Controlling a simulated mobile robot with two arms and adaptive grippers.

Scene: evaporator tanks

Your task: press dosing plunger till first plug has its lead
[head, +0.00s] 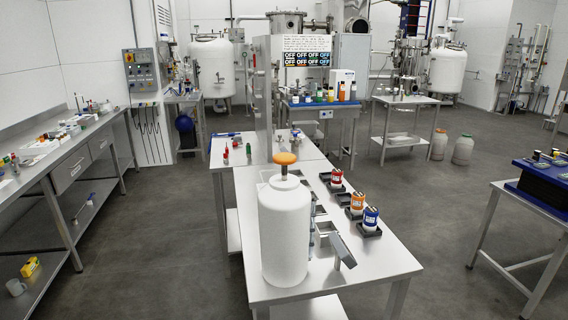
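A large white dispenser bottle (284,235) stands upright at the near left of the steel table. Its plunger has an orange domed knob (285,157) on top, standing raised above the bottle on a short dark stem. To its right, red (337,178), orange (357,201) and blue (371,216) capped small containers sit in a row on dark square holders. I cannot tell which items are the plugs, and no lead can be made out. A display board (307,50) behind shows several OFF fields. Neither of my grippers is in view.
A tilted grey plate (342,250) stands at the near right of the bottle, with small grey trays (323,227) beside the bottle. A cabinet (288,100) rises behind the table (395,262). A workbench (70,150) lines the left wall. Open floor lies on both sides.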

